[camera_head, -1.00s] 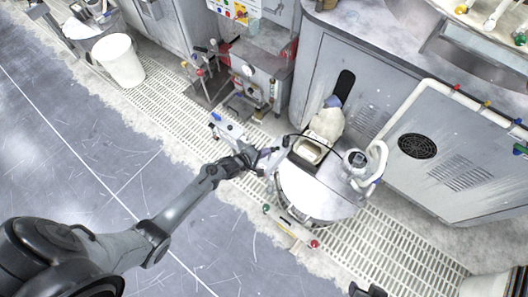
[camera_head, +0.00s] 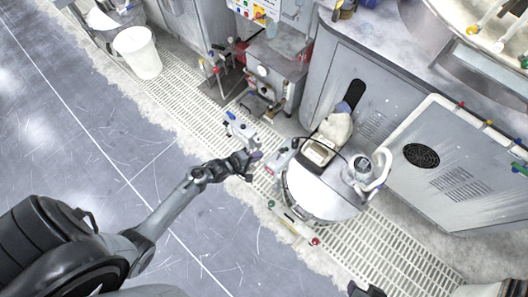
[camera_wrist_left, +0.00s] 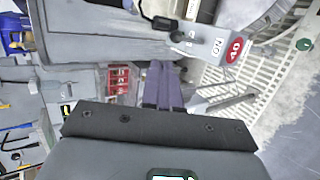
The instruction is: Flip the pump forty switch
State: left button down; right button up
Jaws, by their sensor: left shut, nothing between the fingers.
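In the left wrist view a grey switch box (camera_wrist_left: 205,40) carries a red tag marked 40 (camera_wrist_left: 235,48), a small white label and a dark switch (camera_wrist_left: 177,36). A black cable runs beside it. In the head view the box (camera_head: 283,153) sits at the left edge of a round white-topped drum (camera_head: 315,193). My left gripper (camera_head: 257,156) is just left of the box, with a small gap. Its purple-grey fingers (camera_wrist_left: 163,85) are shut and empty, below the box in the wrist picture. A dark piece at the head view's bottom edge may be my right gripper (camera_head: 366,291); its fingers are unclear.
The drum top holds a tray (camera_head: 318,152), a white bag (camera_head: 336,127) and a white-handled jug (camera_head: 362,168). A blue-ended fitting (camera_head: 240,130) stands above my left gripper. Grey cabinets (camera_head: 450,165) stand behind. The floor (camera_head: 120,150) at left is clear.

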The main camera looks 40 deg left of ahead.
pick_arm(q)
jog(key=shift+v, duration=1.2)
jog(key=shift+w+r, duration=0.15)
